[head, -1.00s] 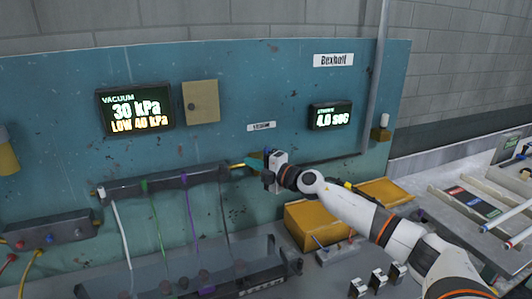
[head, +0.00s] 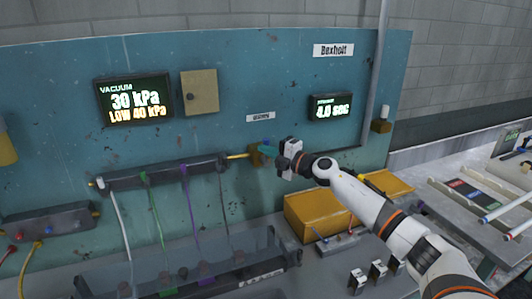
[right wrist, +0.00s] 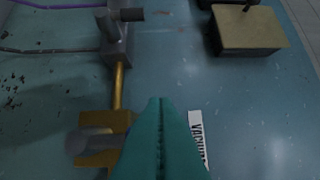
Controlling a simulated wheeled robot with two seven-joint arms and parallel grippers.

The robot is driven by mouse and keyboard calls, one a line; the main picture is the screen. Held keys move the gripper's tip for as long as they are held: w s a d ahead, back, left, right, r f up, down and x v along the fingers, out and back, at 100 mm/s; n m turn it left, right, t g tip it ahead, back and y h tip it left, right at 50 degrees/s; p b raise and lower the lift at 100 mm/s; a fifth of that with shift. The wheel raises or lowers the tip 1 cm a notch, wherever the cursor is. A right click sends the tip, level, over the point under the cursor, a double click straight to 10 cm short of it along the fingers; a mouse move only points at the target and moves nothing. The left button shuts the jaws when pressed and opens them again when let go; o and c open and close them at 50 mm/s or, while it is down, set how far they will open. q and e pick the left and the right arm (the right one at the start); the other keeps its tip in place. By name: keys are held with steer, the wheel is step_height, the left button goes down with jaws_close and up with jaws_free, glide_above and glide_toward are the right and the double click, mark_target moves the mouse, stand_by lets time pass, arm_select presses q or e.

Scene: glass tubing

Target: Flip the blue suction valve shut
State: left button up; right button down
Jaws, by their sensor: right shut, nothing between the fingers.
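The suction valve (head: 256,157) is a brass body on the teal panel at the right end of the dark manifold. In the right wrist view its brass block (right wrist: 97,158) shows left of my fingers, with a grey cylinder across it. Only a small patch of blue shows beside my fingers; the handle's position cannot be told. My right gripper (head: 264,144) has teal fingers shut with nothing between them. In the right wrist view its fingertips (right wrist: 160,102) point along the panel, right of the valve; contact cannot be told. My left gripper is not in view.
The vacuum display (head: 135,103) reads 30 kPa, LOW 40 kPa. The manifold (head: 165,173) carries several coloured tubes left of the valve. A "VACUUM" label (right wrist: 197,140) lies close right of my fingers. A yellow bin (head: 310,217) stands below my right arm.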

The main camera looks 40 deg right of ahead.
steer(key=shift+d+m+b, duration=0.2)
steer(key=shift+m+b, duration=0.2)
steer(key=d+f+m+t+h+b, duration=0.2)
steer(key=m+h+b, duration=0.3)
steer(key=m, duration=0.5)
steer(key=s+d+f+m+t+h+b, duration=0.1)
steer(key=d+f+m+t+h+b, duration=0.2)
steer(key=m, duration=0.8)
steer(key=d+t+h+b, duration=0.1)
steer(key=h+b, duration=0.1)
steer(key=b, duration=0.1)
steer(key=shift+s+d+b, duration=0.3)
steer(key=shift+b, duration=0.05)
steer(key=shift+f, duration=0.2)
steer(key=shift+r, duration=0.15)
